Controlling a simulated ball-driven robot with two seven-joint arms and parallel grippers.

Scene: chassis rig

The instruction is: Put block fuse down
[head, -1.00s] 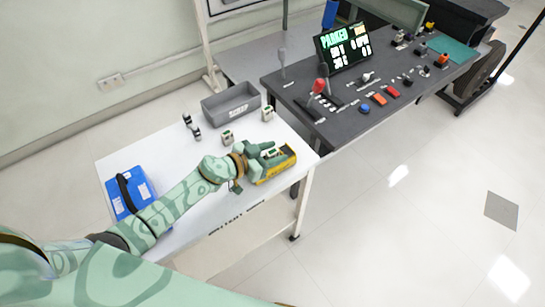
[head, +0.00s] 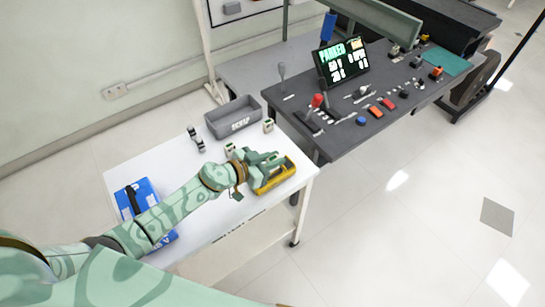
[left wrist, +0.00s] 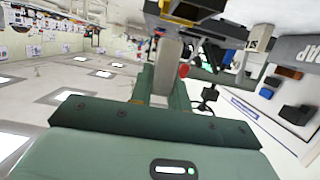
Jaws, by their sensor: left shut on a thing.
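My left gripper (head: 268,159) is over the yellow-framed unit (head: 276,181) at the right end of the white table. It is shut on a pale block (left wrist: 167,65), which I take for the block fuse. The block shows between the green fingers in the left wrist view and is mostly hidden by the hand in the head view. A yellow and black part (left wrist: 190,14) lies just beyond the fingertips. I cannot tell whether the block touches the unit. My right gripper is not in view.
On the white table (head: 215,226) stand a grey bin (head: 233,122), small white-green blocks (head: 268,126), a dark metal part (head: 196,139) and a blue case (head: 133,199). A dark console (head: 340,137) with levers and a PARKED screen (head: 343,61) adjoins it.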

